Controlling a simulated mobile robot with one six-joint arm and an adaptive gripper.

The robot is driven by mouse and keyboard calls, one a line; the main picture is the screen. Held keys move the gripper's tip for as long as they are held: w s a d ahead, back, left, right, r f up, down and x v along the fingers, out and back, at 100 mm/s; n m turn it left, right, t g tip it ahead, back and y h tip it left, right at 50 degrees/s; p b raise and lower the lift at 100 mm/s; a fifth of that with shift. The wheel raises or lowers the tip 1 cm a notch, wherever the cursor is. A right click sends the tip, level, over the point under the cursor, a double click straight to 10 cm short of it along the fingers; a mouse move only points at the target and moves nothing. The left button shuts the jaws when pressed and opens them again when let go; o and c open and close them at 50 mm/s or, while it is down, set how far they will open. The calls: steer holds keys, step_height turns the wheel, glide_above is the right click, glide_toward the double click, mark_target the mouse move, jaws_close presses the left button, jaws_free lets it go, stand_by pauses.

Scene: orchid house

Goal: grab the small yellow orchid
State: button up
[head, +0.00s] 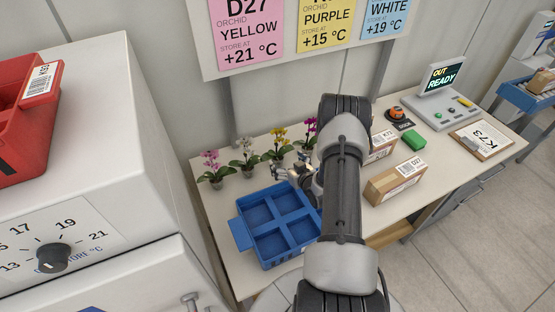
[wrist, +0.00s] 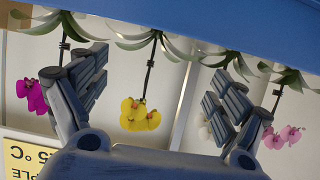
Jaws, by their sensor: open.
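The small yellow orchid (head: 279,136) stands at the back of the table, between a white orchid (head: 244,148) and a magenta orchid (head: 310,125). My gripper (head: 291,171) is in front of it, close to the row of plants. The wrist view is upside down. There, the yellow flowers (wrist: 139,115) and dark stem show between the two spread fingers of my gripper (wrist: 155,82). The fingers are open and hold nothing. The yellow orchid's pot is hidden in the wrist view; whether a finger touches any plant, I cannot tell.
A pink orchid (head: 210,160) ends the row at left. A blue divided tray (head: 240,234) with empty compartments stands in front. A blue edge (wrist: 210,25) crosses the wrist view.

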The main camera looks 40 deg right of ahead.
mark_target(278, 153)
steer(key=x, duration=0.2)
steer(key=b+x, duration=0.1)
steer(key=x, duration=0.5)
steer(key=shift+w+d+f, duration=0.1)
steer(key=shift+d+f, duration=0.05)
steer(key=shift+d, duration=0.15)
steer(key=shift+c, duration=0.4)
steer(key=c, duration=1.3)
